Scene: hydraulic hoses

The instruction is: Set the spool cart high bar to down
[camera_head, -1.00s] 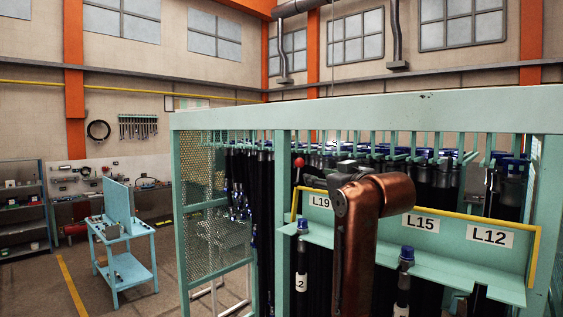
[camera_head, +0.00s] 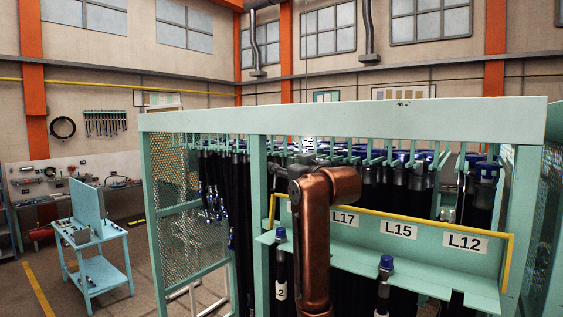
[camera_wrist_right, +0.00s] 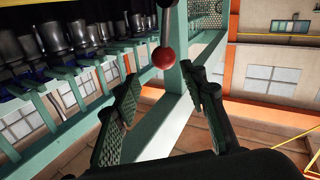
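The green spool cart (camera_head: 340,114) fills the middle and right of the head view. A yellow bar (camera_head: 400,219) runs along its front, above the label shelf. In the right wrist view a red ball knob (camera_wrist_right: 163,58) shows near a green post of the cart, just beyond the gap between my right fingertips. My right gripper (camera_wrist_right: 162,80) is open and empty, one finger on each side of that gap; I see no contact with the knob. In the head view my right arm rises in front of the cart, and the knob does not show there. My left gripper is out of view.
Dark hoses with blue caps (camera_head: 386,262) hang in and stand at the cart. Labels such as L15 (camera_head: 398,230) sit on its front. A blue trolley (camera_head: 110,275) stands at the left, with open floor around it. A mesh panel (camera_head: 187,220) closes the cart's left side.

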